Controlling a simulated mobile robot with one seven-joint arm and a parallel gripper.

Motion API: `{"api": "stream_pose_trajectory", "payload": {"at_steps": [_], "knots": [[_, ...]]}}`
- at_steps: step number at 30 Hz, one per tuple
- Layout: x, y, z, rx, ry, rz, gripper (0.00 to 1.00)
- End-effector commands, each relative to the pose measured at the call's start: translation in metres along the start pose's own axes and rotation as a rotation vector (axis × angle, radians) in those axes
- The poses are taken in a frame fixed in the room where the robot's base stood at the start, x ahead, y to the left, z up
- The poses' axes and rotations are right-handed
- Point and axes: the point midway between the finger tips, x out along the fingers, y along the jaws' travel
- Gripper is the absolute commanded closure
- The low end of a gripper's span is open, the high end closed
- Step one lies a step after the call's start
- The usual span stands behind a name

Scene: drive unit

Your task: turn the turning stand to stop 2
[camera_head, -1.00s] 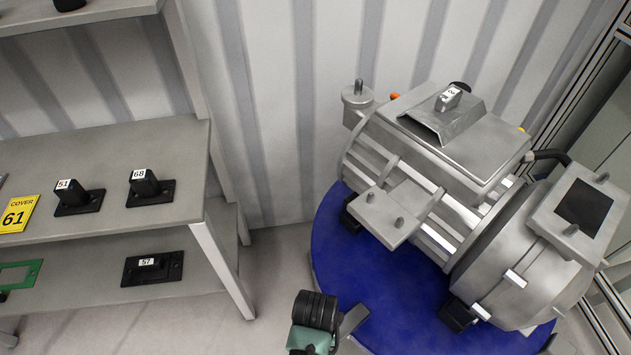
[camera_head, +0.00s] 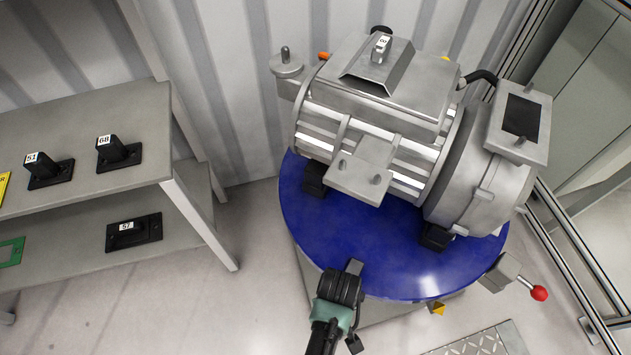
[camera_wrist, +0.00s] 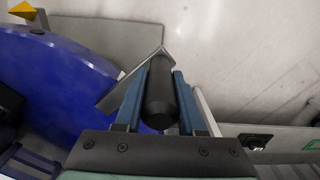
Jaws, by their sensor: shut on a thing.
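The turning stand is a blue round table (camera_head: 330,235) with a large grey motor unit (camera_head: 390,130) on it. It also shows in the wrist view (camera_wrist: 50,85). My gripper (camera_head: 343,284) is at the front-left rim of the disc. In the wrist view its blue fingers are shut on a black cylindrical handle (camera_wrist: 160,95), one finger on each side. A metal bracket by the handle reaches toward the disc. A yellow pointer (camera_head: 438,308) sits at the disc's front edge. No stop numbers are readable.
A red-knobbed lever (camera_head: 539,293) sticks out at the stand's right. A grey shelf (camera_head: 90,130) with black numbered parts stands at the left. A metal-framed glazed panel (camera_head: 575,240) closes the right side. Floor is clear between shelf and stand.

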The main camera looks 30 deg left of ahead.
Motion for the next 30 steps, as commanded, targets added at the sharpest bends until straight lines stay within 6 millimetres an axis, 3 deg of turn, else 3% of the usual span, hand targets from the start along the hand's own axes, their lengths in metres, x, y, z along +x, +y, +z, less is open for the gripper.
{"api": "stream_pose_trajectory", "payload": {"at_steps": [15, 30], "knots": [[0.001, 0.092, 0.068, -0.248, 0.003, -0.001, 1.0], [0.005, 0.196, 0.11, -0.499, 0.006, 0.004, 1.0]]}}
